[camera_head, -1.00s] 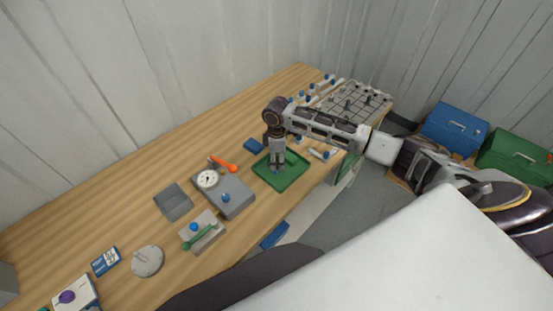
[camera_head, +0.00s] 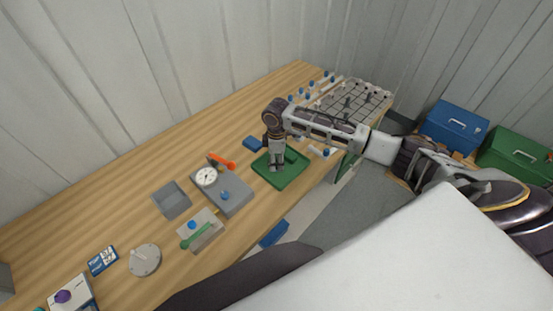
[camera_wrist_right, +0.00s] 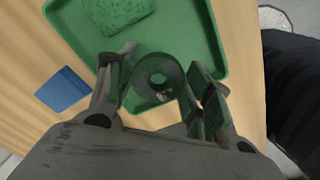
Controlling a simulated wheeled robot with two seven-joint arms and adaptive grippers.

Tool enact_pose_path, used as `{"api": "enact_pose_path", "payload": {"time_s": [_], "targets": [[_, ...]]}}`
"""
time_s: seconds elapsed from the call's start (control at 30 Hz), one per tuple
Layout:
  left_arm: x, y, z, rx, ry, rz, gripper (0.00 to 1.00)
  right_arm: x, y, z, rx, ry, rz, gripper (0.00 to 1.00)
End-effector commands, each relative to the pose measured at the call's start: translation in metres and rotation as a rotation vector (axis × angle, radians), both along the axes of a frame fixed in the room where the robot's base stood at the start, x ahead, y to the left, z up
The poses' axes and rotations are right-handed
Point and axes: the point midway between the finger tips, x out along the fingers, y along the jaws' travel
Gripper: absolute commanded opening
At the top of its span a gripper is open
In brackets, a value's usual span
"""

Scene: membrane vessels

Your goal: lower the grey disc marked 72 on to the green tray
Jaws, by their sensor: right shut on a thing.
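The green tray (camera_head: 292,178) lies on the wooden table, and it fills much of the right wrist view (camera_wrist_right: 222,62). My right gripper (camera_head: 276,167) points down over the tray. In the right wrist view my right gripper (camera_wrist_right: 155,82) is shut on a grey disc (camera_wrist_right: 144,80) with a round hole, seen between the fingers. It is low over the tray; I cannot tell whether it touches. No 72 is legible on it. A green textured block (camera_wrist_right: 115,12) lies in the tray. My left gripper is not in view.
A blue block (camera_head: 253,143) lies just beyond the tray. A grey box with a dial (camera_head: 207,177) and an orange tool (camera_head: 222,161) are to its left. A grey round plate (camera_head: 145,261) lies farther left. A gridded rack (camera_head: 352,102) stands at the right end of the table.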

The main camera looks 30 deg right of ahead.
Motion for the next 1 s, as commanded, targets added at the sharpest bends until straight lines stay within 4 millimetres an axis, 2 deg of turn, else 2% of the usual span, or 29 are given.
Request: {"api": "enact_pose_path", "payload": {"time_s": [0.53, 1.0], "targets": [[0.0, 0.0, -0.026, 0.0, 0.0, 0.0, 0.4, 0.0, 0.0, -0.02, 0.0, -0.001, 0.001, 0.28], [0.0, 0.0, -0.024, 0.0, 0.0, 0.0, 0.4, 0.0, 0.0, -0.035, 0.0, 0.001, 0.0, 0.28]]}}
